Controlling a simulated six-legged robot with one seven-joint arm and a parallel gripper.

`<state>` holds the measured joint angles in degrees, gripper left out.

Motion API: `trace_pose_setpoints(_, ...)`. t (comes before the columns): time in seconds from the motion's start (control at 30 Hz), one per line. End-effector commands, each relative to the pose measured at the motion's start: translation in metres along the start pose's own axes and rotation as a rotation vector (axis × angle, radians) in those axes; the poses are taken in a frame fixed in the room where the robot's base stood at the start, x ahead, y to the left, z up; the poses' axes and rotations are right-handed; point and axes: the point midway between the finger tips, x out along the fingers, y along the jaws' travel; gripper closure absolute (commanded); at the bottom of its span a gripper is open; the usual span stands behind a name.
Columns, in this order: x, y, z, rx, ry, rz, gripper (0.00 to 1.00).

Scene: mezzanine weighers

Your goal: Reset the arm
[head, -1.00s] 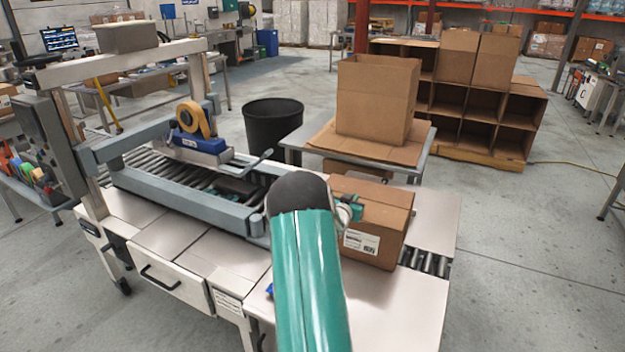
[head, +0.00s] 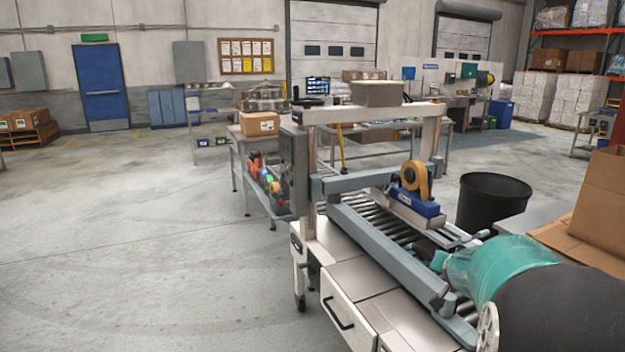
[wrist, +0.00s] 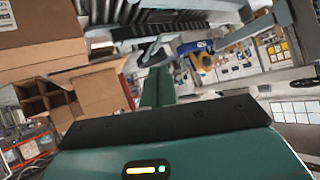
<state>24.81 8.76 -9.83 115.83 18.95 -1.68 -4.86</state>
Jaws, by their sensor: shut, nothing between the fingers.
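My gripper (wrist: 157,76) shows in the wrist view, its green fingers together beyond the black edge of my green hand. It is shut and nothing shows between the fingers. In the head view my teal and black arm (head: 505,265) fills the lower right corner, in front of the roller machine. The gripper cannot be made out clearly there. The wrist view is strongly tilted, with a cardboard box (wrist: 38,28) at its upper left.
The taping machine carries a tape dispenser (head: 414,190) close beyond my arm. A black bin (head: 492,205) stands behind it. An open carton (head: 603,205) is at the right edge. The floor (head: 150,240) to the left is clear.

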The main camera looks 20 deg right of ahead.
Motion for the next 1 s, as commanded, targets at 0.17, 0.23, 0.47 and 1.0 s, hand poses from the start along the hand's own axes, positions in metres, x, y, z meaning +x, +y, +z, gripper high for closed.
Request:
trace_pose_setpoints(0.17,-0.083,-0.074,0.033,-0.106,-0.131,-0.156,1.0)
trace_pose_setpoints(0.23,-0.116,-0.095,0.051,-0.155,-0.185,-0.206,1.0)
trace_pose_setpoints(0.47,-0.224,-0.13,0.117,-0.345,-0.345,-0.331,1.0)
trace_pose_setpoints(1.0,-0.355,-0.096,0.222,-0.673,-0.538,-0.382,1.0)
